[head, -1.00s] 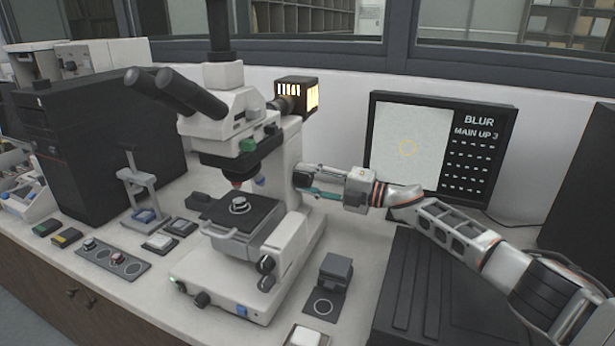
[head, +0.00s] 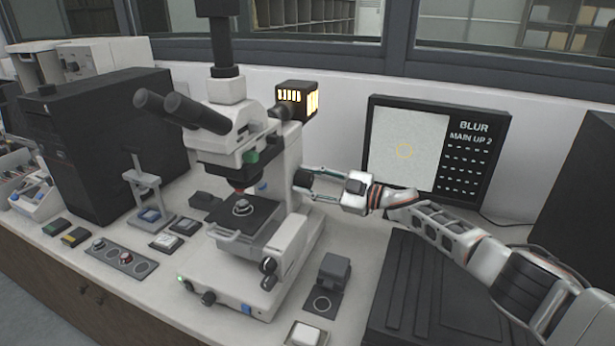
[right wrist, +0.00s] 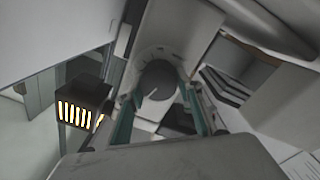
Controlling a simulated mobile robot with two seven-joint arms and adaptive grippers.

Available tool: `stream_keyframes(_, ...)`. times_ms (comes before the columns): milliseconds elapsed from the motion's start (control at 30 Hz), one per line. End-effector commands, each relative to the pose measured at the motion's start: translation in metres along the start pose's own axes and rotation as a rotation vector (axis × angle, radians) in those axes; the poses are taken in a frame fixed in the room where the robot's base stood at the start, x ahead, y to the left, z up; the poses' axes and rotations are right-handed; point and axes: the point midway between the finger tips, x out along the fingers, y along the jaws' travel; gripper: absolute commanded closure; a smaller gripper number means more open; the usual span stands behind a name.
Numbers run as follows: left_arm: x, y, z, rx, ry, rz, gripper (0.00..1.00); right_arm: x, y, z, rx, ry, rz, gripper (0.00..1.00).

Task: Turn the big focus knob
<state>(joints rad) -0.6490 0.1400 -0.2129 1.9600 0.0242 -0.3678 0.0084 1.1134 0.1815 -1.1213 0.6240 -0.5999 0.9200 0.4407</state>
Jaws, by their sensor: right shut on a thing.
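The white microscope (head: 285,220) stands on the bench. Its big focus knob (head: 303,179) is a dark round knob on the right side of its column. My right gripper (head: 312,183) reaches it from the right and is shut on it. In the right wrist view the knob (right wrist: 158,80) sits between the two teal-lined fingers (right wrist: 155,100), with a pale mark line on its face. The monitor (head: 437,150) reads BLUR and MAIN UP 2, beside a pale picture with a yellow ring. My left gripper is not in view.
The lit lamp housing (head: 297,99) is above my right gripper. Lower on the microscope is a smaller dark knob (head: 268,266). A grey block on a dark plate (head: 333,272) stands right of the base. A black ribbed mat (head: 430,290) lies below my right arm.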

Motion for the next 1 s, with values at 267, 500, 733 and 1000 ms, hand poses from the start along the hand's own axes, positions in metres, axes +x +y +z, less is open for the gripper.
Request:
stream_keyframes(267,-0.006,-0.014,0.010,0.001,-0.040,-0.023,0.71,0.001,0.002,-0.001,0.256,-0.006,0.000,0.86)
stream_keyframes(500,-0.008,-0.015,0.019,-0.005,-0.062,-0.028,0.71,0.000,0.002,0.000,0.437,-0.011,0.000,0.86)
stream_keyframes(733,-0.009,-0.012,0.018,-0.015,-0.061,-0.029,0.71,0.000,0.002,0.000,0.548,-0.014,-0.001,0.86)
stream_keyframes(1000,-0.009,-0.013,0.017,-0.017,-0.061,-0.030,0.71,0.000,0.002,0.000,0.603,-0.015,-0.001,0.86)
